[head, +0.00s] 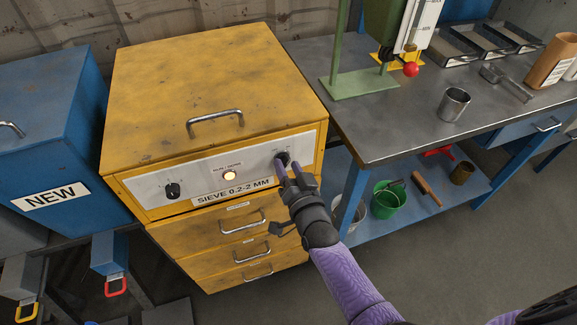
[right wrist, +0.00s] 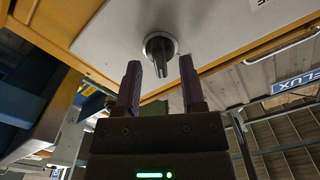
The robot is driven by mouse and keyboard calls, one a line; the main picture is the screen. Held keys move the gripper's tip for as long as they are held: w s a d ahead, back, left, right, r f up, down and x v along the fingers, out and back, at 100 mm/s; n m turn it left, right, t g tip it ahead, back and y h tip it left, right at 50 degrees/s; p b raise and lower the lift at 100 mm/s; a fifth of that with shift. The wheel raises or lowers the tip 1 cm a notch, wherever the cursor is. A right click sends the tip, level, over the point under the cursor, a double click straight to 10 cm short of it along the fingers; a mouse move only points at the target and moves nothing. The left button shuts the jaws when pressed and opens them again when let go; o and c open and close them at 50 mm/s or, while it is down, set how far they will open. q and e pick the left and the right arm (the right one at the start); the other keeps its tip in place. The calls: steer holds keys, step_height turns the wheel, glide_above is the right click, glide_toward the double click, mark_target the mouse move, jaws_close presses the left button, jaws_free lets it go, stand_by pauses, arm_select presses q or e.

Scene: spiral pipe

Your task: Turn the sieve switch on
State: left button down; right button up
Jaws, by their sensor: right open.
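The yellow sieve cabinet (head: 200,90) has a white panel with a "SIEVE 0.2-2 MM" label (head: 232,191). A black knob (head: 172,190) sits at the panel's left, and a pale lit lamp (head: 229,175) is in its middle. The rotary switch (head: 283,158) at the panel's right is partly hidden by my right gripper (head: 288,168). In the right wrist view the switch (right wrist: 160,50) shows a dark grip on a round metal ring. My right gripper (right wrist: 160,85) is open, its fingers on either side of the switch in the picture; contact is not clear. My left gripper is not in view.
A grey workbench (head: 400,125) stands right of the cabinet, with a metal cup (head: 453,104) and a green stand (head: 360,84) on it. A green bucket (head: 388,198) is on its lower shelf. A blue "NEW" cabinet (head: 50,140) stands at the left.

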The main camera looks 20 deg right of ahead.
steer(key=s+p, duration=0.2)
steer(key=s, duration=0.7)
steer(key=shift+s+d+p, duration=0.15)
steer(key=shift+s+p, duration=0.15)
steer(key=shift+s, duration=0.05)
